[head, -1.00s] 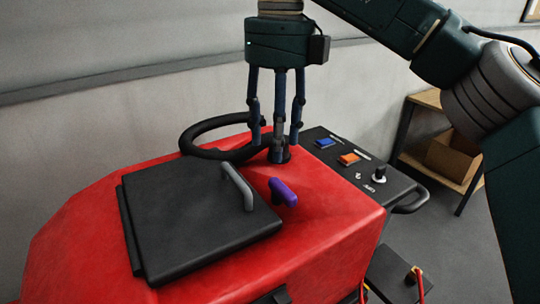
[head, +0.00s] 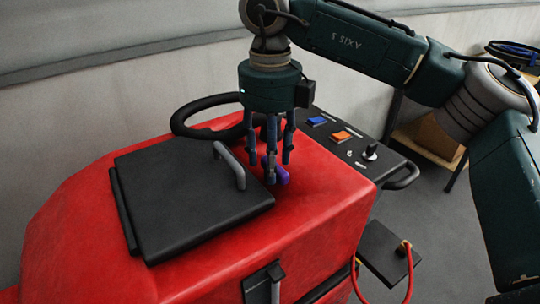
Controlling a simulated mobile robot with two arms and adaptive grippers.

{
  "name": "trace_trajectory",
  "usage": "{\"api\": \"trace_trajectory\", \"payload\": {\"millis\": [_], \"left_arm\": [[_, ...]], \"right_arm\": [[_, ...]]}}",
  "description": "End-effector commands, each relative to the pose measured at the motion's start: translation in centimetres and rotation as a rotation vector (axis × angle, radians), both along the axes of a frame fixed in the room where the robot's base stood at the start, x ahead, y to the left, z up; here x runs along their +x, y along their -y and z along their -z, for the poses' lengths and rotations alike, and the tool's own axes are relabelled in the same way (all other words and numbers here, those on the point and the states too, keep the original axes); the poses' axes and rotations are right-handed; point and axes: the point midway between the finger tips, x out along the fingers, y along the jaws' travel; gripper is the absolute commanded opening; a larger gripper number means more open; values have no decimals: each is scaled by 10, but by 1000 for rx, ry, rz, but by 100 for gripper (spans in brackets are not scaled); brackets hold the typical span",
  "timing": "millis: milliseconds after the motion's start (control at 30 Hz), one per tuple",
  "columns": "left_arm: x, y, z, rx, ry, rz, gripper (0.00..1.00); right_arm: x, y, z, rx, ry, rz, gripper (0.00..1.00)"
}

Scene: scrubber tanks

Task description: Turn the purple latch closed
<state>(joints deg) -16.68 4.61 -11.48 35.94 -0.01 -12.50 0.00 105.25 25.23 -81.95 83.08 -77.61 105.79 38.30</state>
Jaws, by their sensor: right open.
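The purple latch (head: 283,176) sits on the red scrubber body (head: 310,205), just right of the black tank lid (head: 180,200). The lid lies flat and has a grey handle (head: 230,163) standing on it. My right gripper (head: 272,170) points down at the latch with its fingers apart. The fingers hide the latch's left part. I cannot tell whether they touch it. My left gripper is not in the head view.
A black steering wheel (head: 185,116) stands behind the lid. A red cable (head: 409,275) hangs at the lower right.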

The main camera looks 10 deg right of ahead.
Motion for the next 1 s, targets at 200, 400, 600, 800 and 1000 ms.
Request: {"api": "trace_trajectory", "payload": {"millis": [200,400,600,800,1000], "left_arm": [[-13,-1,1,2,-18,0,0],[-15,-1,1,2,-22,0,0],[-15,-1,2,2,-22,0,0],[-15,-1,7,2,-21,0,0],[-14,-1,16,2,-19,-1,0]], "right_arm": [[0,0,0,0,0,0,39],[0,0,0,0,0,0,2],[0,0,0,0,0,6,1],[0,-1,1,0,0,62,1],[1,-3,2,0,0,191,1]]}}
